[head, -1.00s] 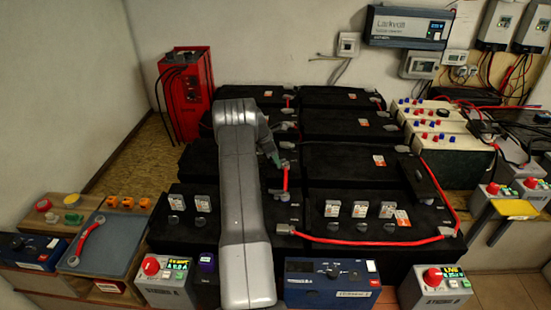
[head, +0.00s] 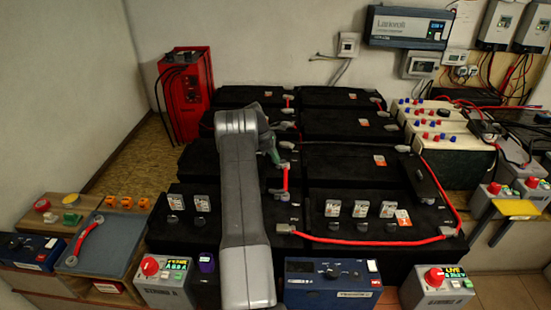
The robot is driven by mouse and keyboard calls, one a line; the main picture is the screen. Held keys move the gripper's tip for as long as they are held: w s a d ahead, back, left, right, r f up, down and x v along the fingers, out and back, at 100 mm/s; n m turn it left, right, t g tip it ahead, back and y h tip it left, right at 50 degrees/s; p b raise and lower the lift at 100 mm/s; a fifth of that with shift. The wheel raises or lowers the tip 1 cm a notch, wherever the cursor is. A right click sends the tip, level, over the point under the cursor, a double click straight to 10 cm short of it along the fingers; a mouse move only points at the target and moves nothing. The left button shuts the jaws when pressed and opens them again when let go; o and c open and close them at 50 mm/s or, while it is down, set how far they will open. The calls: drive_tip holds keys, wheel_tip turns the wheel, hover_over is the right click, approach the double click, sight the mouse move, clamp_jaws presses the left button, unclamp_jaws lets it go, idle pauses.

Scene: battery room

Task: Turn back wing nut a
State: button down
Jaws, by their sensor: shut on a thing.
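My gripper (head: 274,160) is small in the head view, beyond my grey arm. It is down at a battery terminal in the middle of the black battery bank (head: 345,163), by the upper end of a short red cable link (head: 285,178). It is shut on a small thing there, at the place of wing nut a. The wing nut itself is too small and too covered by the jaws to make out. My arm hides part of the batteries to the left of the terminal.
A long red cable (head: 370,242) runs along the front batteries. Blue test box (head: 332,280) and grey switch boxes (head: 437,285) line the front. A red charger (head: 186,95) stands behind left.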

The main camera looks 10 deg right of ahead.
drive_tip(key=c, duration=1.5)
unclamp_jaws()
drive_tip(key=shift+r, duration=0.15)
drive_tip(key=v, duration=1.3)
drive_tip(key=shift+a+r+b, duration=0.15)
drive_tip(key=shift+r+b, duration=0.1)
drive_tip(key=shift+b, duration=0.05)
drive_tip(key=shift+f, duration=0.1)
drive_tip(key=x, duration=1.3)
drive_tip(key=shift+d+f+p, duration=0.2)
drive_tip(key=shift+f+p, duration=0.1)
drive_tip(key=shift+f, duration=0.05)
